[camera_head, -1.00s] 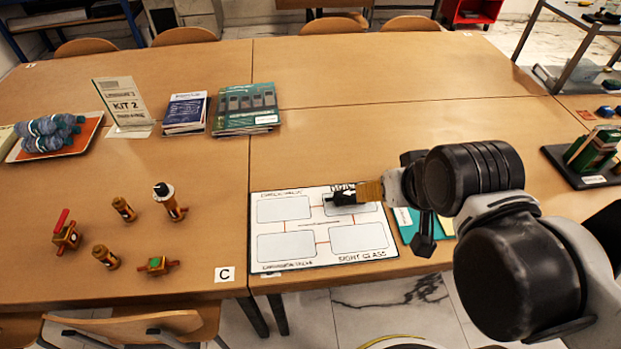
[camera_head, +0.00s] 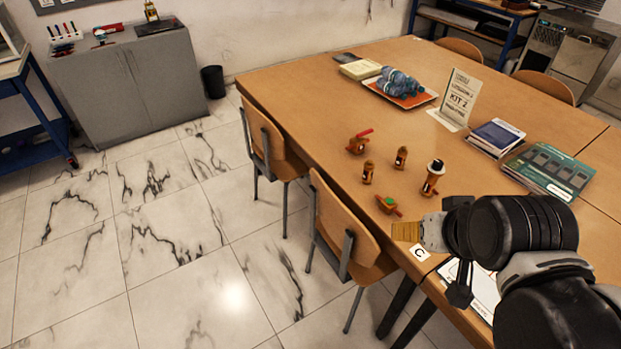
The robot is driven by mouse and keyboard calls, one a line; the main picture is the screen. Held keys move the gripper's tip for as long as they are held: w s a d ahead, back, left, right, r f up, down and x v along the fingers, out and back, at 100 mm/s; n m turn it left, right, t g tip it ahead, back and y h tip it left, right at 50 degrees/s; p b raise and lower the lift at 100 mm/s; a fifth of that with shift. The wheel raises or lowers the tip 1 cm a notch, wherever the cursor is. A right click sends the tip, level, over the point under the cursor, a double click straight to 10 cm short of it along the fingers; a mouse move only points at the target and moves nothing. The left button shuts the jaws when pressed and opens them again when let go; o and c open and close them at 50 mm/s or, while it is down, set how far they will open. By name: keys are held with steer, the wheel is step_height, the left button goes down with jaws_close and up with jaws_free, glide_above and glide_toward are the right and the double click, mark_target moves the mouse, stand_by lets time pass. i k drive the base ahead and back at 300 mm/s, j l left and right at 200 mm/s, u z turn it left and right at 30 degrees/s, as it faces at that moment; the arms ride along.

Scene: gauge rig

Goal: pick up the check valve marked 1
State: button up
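Several brass fittings stand or lie on the wooden table. Two small brass cylinders, one (camera_head: 400,157) farther back and one (camera_head: 368,172) nearer the edge, look like check valves; the number 1 is too small to read on either. Around them are a red-handled valve (camera_head: 357,143), a taller fitting with a black and white top (camera_head: 433,178) and a green-topped valve (camera_head: 388,204).
A white board (camera_head: 481,291) lies partly behind my arm near the C label (camera_head: 420,252). Chairs (camera_head: 345,222) line the near edge. Open floor lies left.

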mark_target(369, 166)
steer(key=j+z, duration=0.35)
steer(key=j, duration=0.4)
steer(key=j+z, duration=0.35)
steer(key=j, duration=0.4)
